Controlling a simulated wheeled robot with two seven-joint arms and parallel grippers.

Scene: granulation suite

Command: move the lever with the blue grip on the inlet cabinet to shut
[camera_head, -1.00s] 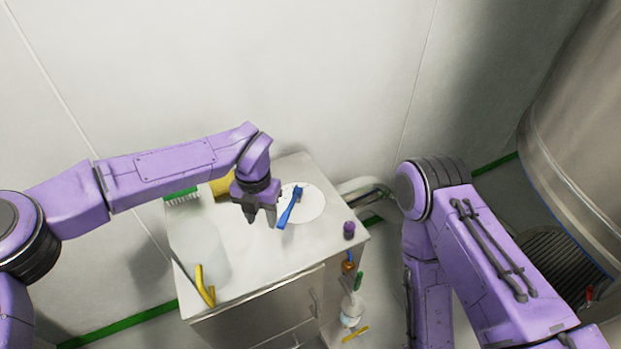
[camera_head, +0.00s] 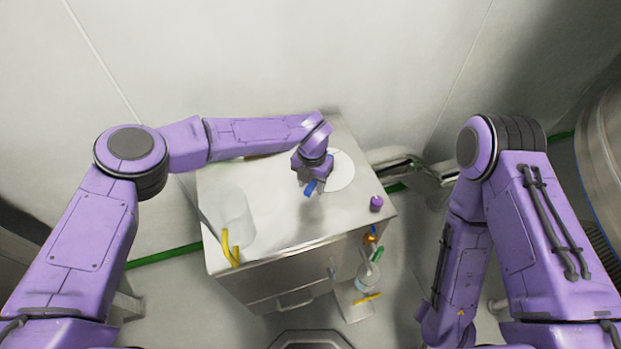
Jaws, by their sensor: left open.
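The inlet cabinet (camera_head: 270,225) is a pale metal box with a flat top. A white round plate (camera_head: 344,172) lies on its top. The lever's blue grip (camera_head: 309,189) shows only in part, just below my left gripper's jaws; the rest of the lever is hidden behind the gripper. My left gripper (camera_head: 313,184) points down over the grip with its jaws open. I cannot tell whether the fingers touch the grip or stand on both sides of it. My right arm is at the right, and its gripper is out of view.
A purple knob (camera_head: 376,203) stands at the top's right corner. A yellow bent handle (camera_head: 231,249) is at the front left, beside a clear cylinder (camera_head: 235,212). A wall is behind.

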